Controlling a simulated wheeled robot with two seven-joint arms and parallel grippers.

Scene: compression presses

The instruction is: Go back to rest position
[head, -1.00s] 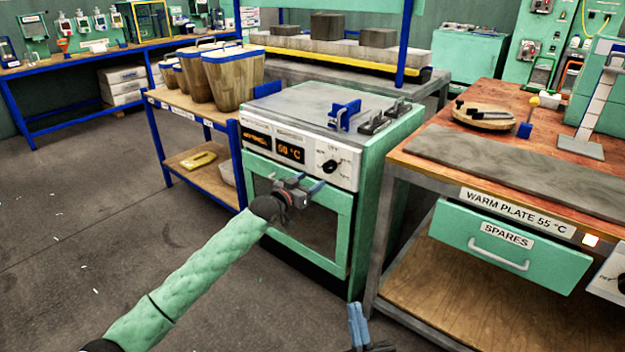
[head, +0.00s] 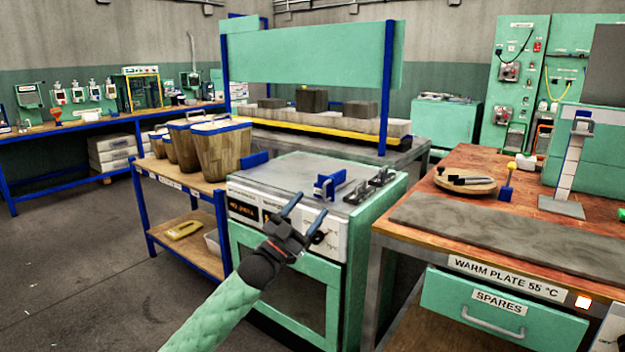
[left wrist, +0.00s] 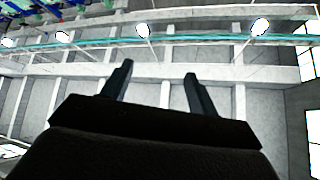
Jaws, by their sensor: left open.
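My left gripper (head: 306,216) is raised in front of the green oven (head: 285,288), over its control panel in the head view. Its two fingers are apart and nothing is between them. In the left wrist view the open fingers (left wrist: 157,82) point up towards the ceiling and hold nothing. The gripper hides part of the oven's display and knob. My right gripper does not show in the head view now.
The warm plate bench (head: 520,277) stands at the right with a grey slab (head: 480,232) and a spares drawer (head: 500,310). A wooden cart (head: 190,257) with bins (head: 222,152) stands left of the oven. The floor (head: 80,260) at left is clear.

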